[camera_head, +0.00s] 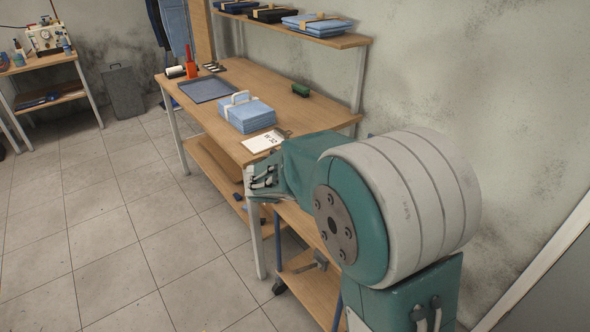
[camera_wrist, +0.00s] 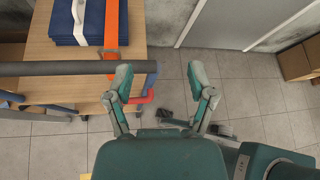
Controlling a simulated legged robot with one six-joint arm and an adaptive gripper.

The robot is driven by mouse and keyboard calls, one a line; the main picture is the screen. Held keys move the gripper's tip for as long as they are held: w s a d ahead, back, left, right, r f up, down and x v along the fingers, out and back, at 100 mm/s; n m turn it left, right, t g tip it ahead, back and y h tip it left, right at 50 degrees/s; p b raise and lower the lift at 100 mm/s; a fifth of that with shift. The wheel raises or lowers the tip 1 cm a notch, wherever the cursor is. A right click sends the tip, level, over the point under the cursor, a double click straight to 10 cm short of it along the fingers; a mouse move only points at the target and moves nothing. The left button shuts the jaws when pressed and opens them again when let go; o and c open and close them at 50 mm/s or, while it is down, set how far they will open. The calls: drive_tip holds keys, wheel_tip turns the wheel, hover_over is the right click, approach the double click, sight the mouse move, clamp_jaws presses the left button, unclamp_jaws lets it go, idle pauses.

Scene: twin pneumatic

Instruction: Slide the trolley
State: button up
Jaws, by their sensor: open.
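The trolley shows in the wrist view as a wooden top (camera_wrist: 60,55) with a grey handle bar (camera_wrist: 50,69) across it at the left. In the head view its lower wooden shelf (camera_head: 312,287) and blue posts show below my arm, with a dark castor (camera_head: 280,287); my arm hides most of the rest. My gripper (camera_wrist: 160,72) is open, its two fingers spread. The left fingertip overlaps the right part of the bar in the picture; I cannot tell whether they touch. Nothing is seen held.
A dark blue folded stack (camera_wrist: 85,22) with white and orange straps lies on the trolley. A long workbench (camera_head: 285,95) holds light blue cloth (camera_head: 250,116), a tray (camera_head: 208,89) and a clipboard (camera_head: 266,142). Cardboard boxes (camera_wrist: 298,60) stand at right. Tiled floor (camera_head: 120,230) is clear at left.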

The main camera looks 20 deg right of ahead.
drive_tip(key=w+a+f+n+t+h, duration=0.1)
drive_tip(key=w+a+f+n+t, duration=0.5)
drive_tip(key=w+n, duration=0.4)
drive_tip(key=w+a+f+n+t+h, duration=0.1)
drive_tip(key=w+a+f+n+t, duration=0.4)
drive_tip(key=w+f+n, duration=0.55)
drive_tip(key=shift+n+t, duration=0.3)
drive_tip(key=shift+n, duration=0.65)
drive_tip(key=w+d+r, duration=0.1)
drive_tip(key=d, duration=0.2)
drive_tip(key=w+d+r, duration=0.1)
drive_tip(key=w+d, duration=0.1)
drive_tip(key=d, duration=0.1)
drive_tip(key=w+d+r, duration=0.1)
drive_tip(key=w+d, duration=0.1)
drive_tip(key=d, duration=0.1)
drive_tip(key=shift+w+d+r, duration=0.1)
drive_tip(key=shift+r, duration=0.25)
clamp_jaws()
